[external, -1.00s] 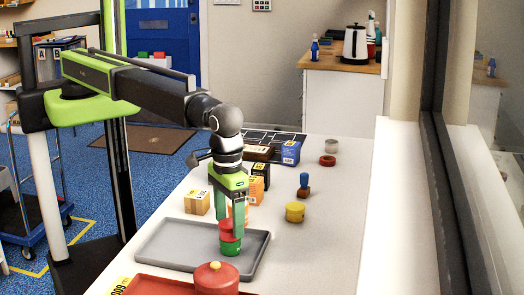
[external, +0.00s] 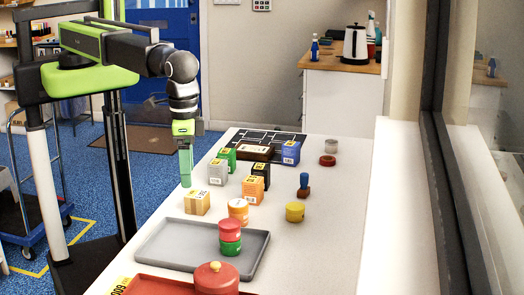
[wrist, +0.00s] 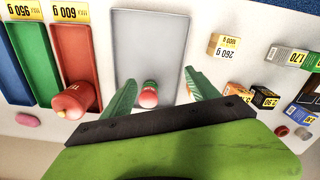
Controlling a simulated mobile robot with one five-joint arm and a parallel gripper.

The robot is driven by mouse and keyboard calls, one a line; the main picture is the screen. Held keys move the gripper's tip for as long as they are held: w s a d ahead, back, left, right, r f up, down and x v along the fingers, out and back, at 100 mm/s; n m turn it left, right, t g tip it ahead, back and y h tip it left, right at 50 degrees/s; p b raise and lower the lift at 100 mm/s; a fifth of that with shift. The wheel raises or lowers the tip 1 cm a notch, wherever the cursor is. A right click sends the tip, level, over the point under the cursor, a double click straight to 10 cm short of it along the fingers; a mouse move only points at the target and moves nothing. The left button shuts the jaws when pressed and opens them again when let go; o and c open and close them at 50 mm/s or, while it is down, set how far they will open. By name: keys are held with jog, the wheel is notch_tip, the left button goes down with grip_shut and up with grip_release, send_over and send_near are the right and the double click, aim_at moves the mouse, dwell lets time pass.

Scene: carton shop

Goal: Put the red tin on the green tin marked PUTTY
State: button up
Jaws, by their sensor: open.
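The red tin (external: 230,228) stands upright on top of the green tin (external: 231,246), touching it, and looks roughly centred. The green tin stands on the grey tray; its marking is too small to read. In the wrist view the red tin (wrist: 148,98) shows between the fingers, with a bit of the green tin (wrist: 151,84) behind it. My gripper (external: 186,168) is open and empty.
The grey tray (external: 165,245) holds the stack. A red tray (external: 150,285) with a red lidded pot (external: 216,279) is in front. An orange-and-white tin (external: 238,211), a tan box (external: 197,203) and several cartons stand behind. A yellow tin (external: 295,211) stands right.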

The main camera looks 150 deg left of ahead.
jog(key=s+d+m, duration=0.5)
jog(key=s+m, duration=0.1)
jog(key=s, duration=0.5)
jog(key=s+d+m, duration=0.5)
jog(key=s+m, duration=0.1)
jog(key=s, duration=0.6)
jog(key=shift+s+m, duration=0.25)
jog(key=shift+m, duration=0.15)
jog(key=shift+d, duration=0.1)
notch_tip(320, 180, down, 6)
jog(key=b, duration=0.6)
